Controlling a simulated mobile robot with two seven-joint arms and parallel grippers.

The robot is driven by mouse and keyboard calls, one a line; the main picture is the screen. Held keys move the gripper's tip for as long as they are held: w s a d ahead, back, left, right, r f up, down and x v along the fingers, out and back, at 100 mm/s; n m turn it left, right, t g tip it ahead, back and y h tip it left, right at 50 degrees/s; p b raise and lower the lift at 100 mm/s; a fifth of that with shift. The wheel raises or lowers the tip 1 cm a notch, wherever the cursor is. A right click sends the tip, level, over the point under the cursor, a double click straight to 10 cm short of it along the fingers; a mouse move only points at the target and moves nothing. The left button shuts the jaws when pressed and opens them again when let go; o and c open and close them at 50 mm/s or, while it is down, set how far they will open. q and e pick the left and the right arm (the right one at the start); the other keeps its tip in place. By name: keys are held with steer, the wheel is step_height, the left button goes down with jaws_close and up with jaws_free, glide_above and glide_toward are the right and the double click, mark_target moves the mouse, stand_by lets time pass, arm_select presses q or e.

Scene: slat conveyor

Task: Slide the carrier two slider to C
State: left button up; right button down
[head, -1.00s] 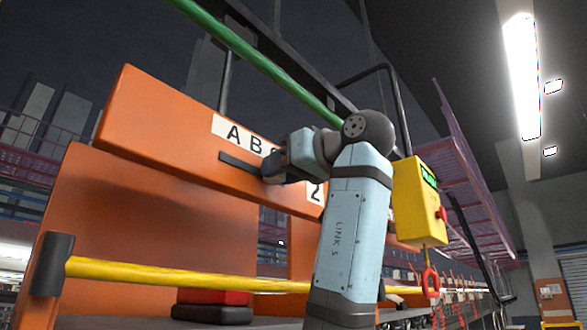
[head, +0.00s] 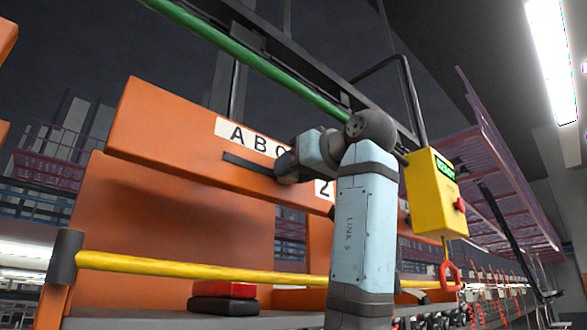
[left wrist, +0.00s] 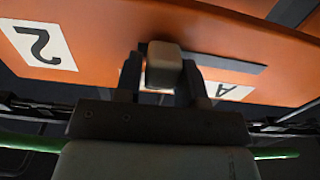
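Carrier two is an orange board (head: 160,130) marked with a white ABC label (head: 226,130) and a partly covered 2 (head: 324,187). A dark slot (head: 245,163) runs below the letters. My left gripper (head: 285,168) is at the right part of this slot, below the C, and hides the slider in the head view. In the left wrist view, the fingers of my left gripper (left wrist: 161,78) are shut on the pale slider knob (left wrist: 163,64), one on each side. The slot (left wrist: 238,62) shows bare toward the A (left wrist: 220,90). My right gripper is out of view.
A yellow rail (head: 180,267) crosses in front of the carrier. A green bar (head: 250,62) runs above it. A yellow control box (head: 432,193) with a red button hangs close to the right of my arm. A red-and-black block (head: 225,300) lies below.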

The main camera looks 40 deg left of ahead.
arm_select(q)
steer(key=o, duration=0.3)
steer(key=shift+w, duration=0.25)
steer(key=s+d+b, duration=0.2)
steer(key=d+b, duration=0.1)
steer(key=d, duration=1)
steer(key=shift+d, duration=0.4)
